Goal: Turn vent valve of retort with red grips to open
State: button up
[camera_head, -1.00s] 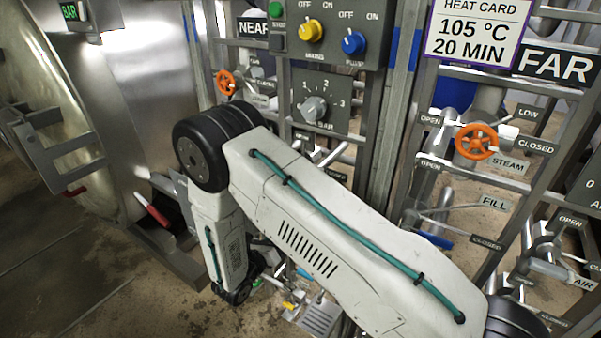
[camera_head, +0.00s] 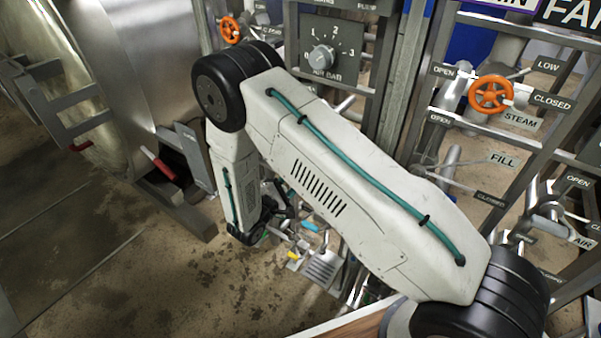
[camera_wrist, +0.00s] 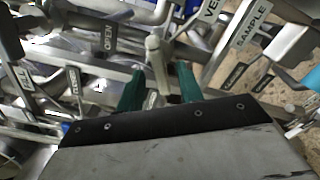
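The retort (camera_head: 135,75) with red grips (camera_head: 157,163) stands at the left in the head view. In the wrist view a pale lever handle (camera_wrist: 154,56) points towards my gripper (camera_wrist: 160,88). My gripper's two green fingers stand apart, one on each side of the handle's near end, with visible gaps. An OPEN label (camera_wrist: 108,38) is left of the handle and a CLOSED label (camera_wrist: 74,80) is lower left. A partly cut-off label starting "VE" (camera_wrist: 212,9) is at upper right. In the head view my gripper (camera_head: 258,236) is low by the pipework, mostly hidden.
A SAMPLE label (camera_wrist: 252,22) and a light blue part (camera_wrist: 311,80) are at the right in the wrist view. The control panel (camera_head: 335,40) and orange handwheels (camera_head: 490,95) stand behind my arm. Pipes and frame bars crowd the gripper. Bare floor (camera_head: 90,240) lies at left.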

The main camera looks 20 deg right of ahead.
jog(key=x, duration=0.5)
jog(key=shift+w+d, duration=0.1)
grip_shut()
jog(key=shift+n, duration=0.3)
jog(key=n, duration=1.1)
jog(key=shift+n, duration=0.3)
